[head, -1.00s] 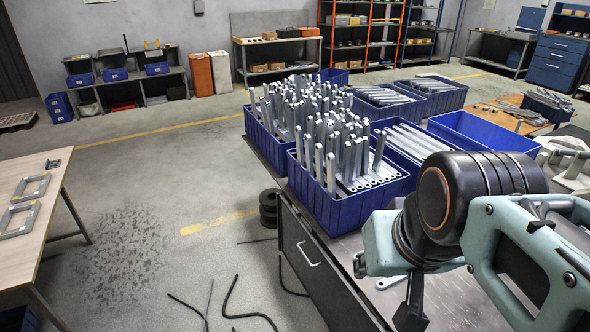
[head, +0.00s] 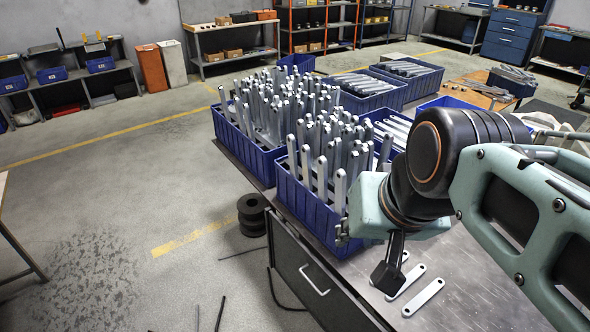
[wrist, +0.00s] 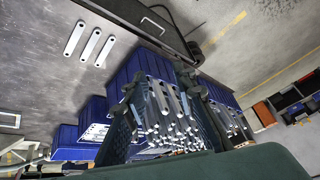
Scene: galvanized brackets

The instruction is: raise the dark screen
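I cannot make out a dark screen in either view. My gripper (head: 366,258) hangs over the near end of the metal bench in the head view, partly behind my own arm. In the wrist view its two dark fingers (wrist: 162,80) stand apart, with nothing seen held between them. Beyond the fingers are upright galvanized brackets (wrist: 165,118). Three loose flat brackets (head: 424,297) lie on the bench top below and right of the gripper; they also show in the wrist view (wrist: 90,47).
Blue crates (head: 309,203) full of upright brackets stand close to my gripper. The grey bench top (head: 470,290) is bare at the front right. Black rings (head: 252,213) and dark hoses lie on the floor. Shelves (head: 65,85) line the back wall.

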